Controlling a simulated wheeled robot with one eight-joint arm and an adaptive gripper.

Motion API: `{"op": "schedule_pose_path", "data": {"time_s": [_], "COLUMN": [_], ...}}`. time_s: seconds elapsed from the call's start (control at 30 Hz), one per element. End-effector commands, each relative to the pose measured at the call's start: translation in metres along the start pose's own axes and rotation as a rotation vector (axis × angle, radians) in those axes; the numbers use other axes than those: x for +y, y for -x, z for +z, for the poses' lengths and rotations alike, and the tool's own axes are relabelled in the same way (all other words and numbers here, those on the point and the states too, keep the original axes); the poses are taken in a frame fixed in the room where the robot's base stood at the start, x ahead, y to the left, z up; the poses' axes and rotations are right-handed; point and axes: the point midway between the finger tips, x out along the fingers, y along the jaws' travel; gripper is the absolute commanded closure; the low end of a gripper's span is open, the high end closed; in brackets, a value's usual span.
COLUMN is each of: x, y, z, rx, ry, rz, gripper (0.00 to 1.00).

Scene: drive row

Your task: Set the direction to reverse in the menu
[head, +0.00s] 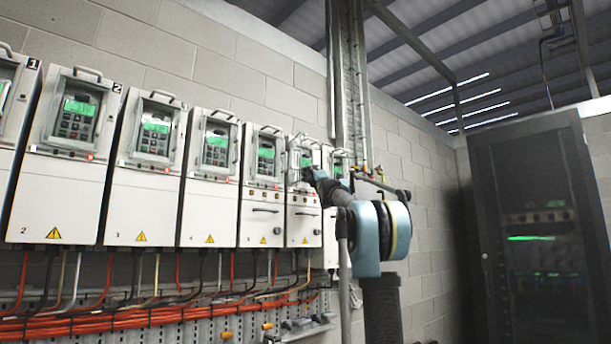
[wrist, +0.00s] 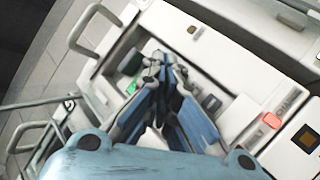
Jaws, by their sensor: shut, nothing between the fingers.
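My gripper (head: 309,174) is at the upper panel of a white drive (head: 305,218) near the right end of the row. In the wrist view my gripper (wrist: 163,62) is shut and empty, its blue-grey fingers pointing into the recessed panel. The fingers hide most of the keypad and display. I cannot tell whether the tips touch a key. A green patch (wrist: 131,87) shows left of the fingers and a red lit piece (wrist: 271,120) to the right. The menu text is not readable in either view.
Other white drives with green displays, such as drive 2 (head: 66,150), line the wall to the left. Metal handles (wrist: 92,27) stick out beside the panel. Orange cables (head: 130,310) run below. A dark cabinet (head: 535,210) stands at the right.

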Motion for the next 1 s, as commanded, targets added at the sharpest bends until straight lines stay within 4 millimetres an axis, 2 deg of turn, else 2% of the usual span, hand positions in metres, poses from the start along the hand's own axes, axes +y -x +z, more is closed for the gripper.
{"op": "schedule_pose_path", "data": {"time_s": [1.0], "x": [-0.0033], "y": [-0.0073], "z": [-0.0060], "rx": [0.000], "ry": [0.000], "rz": [0.000], "gripper": [1.00]}}
